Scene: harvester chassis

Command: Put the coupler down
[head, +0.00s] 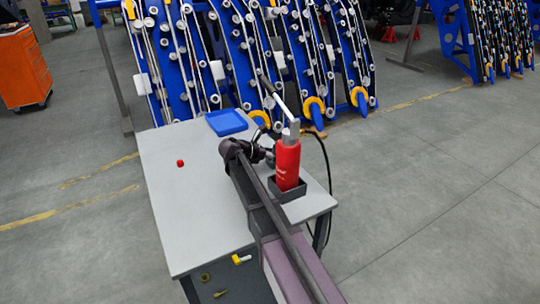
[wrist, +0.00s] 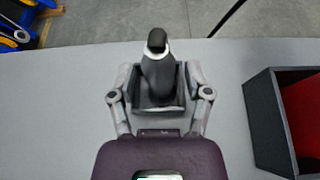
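In the wrist view, the dark grey tapered piece that I take for the coupler (wrist: 158,78) has a light ring and a black top. It stands in or just over a small dark square holder (wrist: 134,91). The two fingers of my gripper (wrist: 158,74) are spread wide, one on each side of it. Gaps show between the fingers and the piece. In the head view my gripper (head: 268,152) is over the table (head: 205,205), partly hidden behind the red tool and my arm. I cannot make out the coupler there.
A red tool (head: 287,165) with a light top stands in a dark box (head: 290,192), close right of my gripper; this box (wrist: 268,135) also shows in the wrist view. A black cable (head: 326,160) curves beside it. A blue tray (head: 227,123) and red cap (head: 180,163) lie leftward.

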